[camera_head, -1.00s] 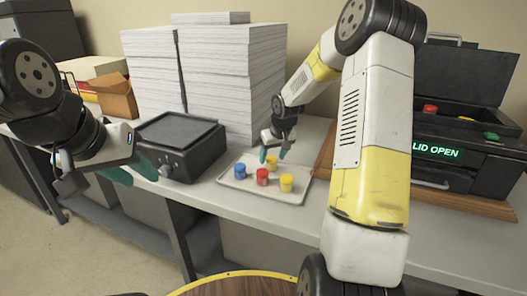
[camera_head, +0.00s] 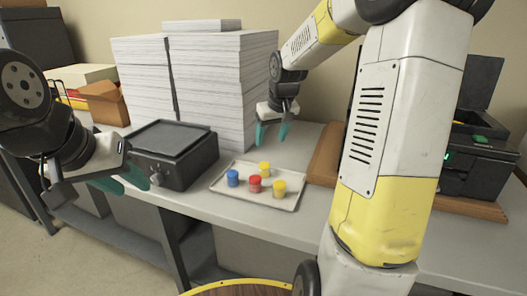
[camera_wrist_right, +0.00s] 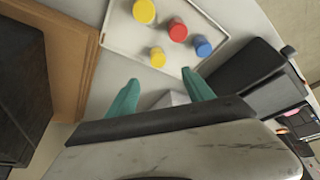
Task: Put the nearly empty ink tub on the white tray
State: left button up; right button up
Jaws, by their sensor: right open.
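The white tray (camera_head: 222,188) lies on the grey table with two yellow tubs (camera_head: 279,189) (camera_head: 264,168), a red tub (camera_head: 255,185) and a blue tub (camera_head: 232,178) on it. In the right wrist view the same tray (camera_wrist_right: 118,40) holds the red tub (camera_wrist_right: 177,31), the blue tub (camera_wrist_right: 202,47) and the yellow tubs (camera_wrist_right: 144,11) (camera_wrist_right: 157,58). How full each tub is cannot be seen. My right gripper (camera_head: 271,136) is open and empty above the table, behind the tray. My left gripper (camera_head: 125,182) is open and empty at the table's front left edge.
A black device (camera_head: 178,160) stands left of the tray. Tall paper stacks (camera_head: 222,85) rise behind it. On the right, a black machine (camera_head: 470,180) on a wooden board (camera_head: 325,156) is partly hidden by my right arm. An orange box (camera_head: 104,103) is at the back left.

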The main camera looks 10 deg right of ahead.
jog(key=s+a+r, duration=0.1)
jog(key=s+r, duration=0.1)
jog(key=s, duration=0.6)
jog(key=s+a+r+m+t+y, duration=0.1)
jog(key=s+a+r, duration=0.1)
jog(key=s, duration=0.7)
jog(key=s+a+r, duration=0.2)
jog(key=s, duration=0.7)
jog(key=shift+r+m+t+y, duration=0.3)
jog(key=shift+r, duration=0.1)
jog(key=shift+s, duration=0.15)
